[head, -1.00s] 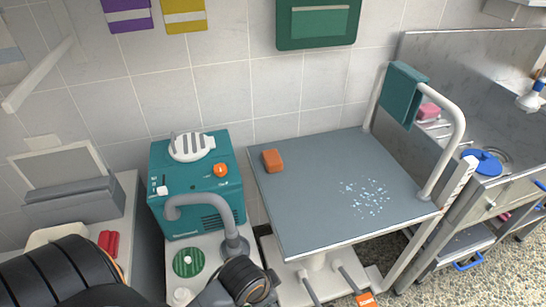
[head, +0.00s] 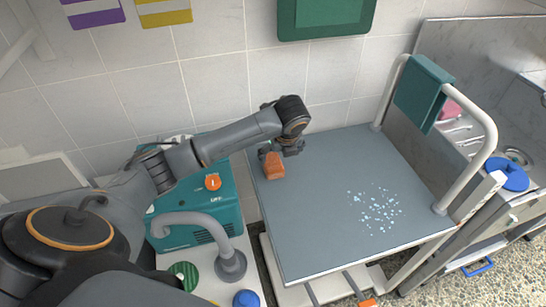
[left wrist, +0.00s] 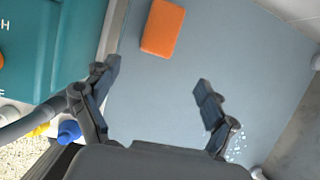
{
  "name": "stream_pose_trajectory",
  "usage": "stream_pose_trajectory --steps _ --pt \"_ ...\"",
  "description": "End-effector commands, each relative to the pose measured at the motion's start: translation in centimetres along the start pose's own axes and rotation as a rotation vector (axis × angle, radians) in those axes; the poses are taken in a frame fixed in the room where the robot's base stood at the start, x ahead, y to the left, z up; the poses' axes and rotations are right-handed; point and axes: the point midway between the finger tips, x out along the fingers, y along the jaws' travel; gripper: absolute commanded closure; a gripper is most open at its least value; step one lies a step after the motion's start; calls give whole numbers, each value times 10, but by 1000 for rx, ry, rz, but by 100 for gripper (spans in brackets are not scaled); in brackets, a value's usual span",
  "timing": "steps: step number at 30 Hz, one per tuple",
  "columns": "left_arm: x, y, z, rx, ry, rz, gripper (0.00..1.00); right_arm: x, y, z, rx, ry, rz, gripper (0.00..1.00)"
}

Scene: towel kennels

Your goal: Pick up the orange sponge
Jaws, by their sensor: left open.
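The orange sponge (head: 273,165) lies on the grey table top (head: 320,200), near its left back corner. My left gripper (head: 275,152) is over that corner, close to the sponge in the head view. In the left wrist view the sponge (left wrist: 162,27) lies flat beyond the fingertips, between their lines and nearer the left finger. The left gripper (left wrist: 158,75) is open with nothing between its fingers. My right gripper is not in view.
A teal machine (head: 205,190) with a grey hose (head: 195,218) stands left of the table. A white rail (head: 484,150) with a teal towel (head: 422,92) rises at the table's right. Pale blue specks (head: 374,210) lie on the table; its middle is otherwise clear.

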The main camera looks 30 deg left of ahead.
Motion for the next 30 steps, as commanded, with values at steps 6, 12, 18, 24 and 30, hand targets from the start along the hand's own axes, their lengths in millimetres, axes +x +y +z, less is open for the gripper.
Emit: stream_pose_trajectory --steps 6,12,18,24,30 --pt "11 4 18 50 -10 22 15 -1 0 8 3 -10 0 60" --pt "52 4 17 49 -10 21 15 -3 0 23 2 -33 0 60" --pt "77 4 18 49 -12 18 15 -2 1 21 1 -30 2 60" --pt "92 4 16 49 -12 19 15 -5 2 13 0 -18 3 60" --pt "122 4 13 48 -12 19 15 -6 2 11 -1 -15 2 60"
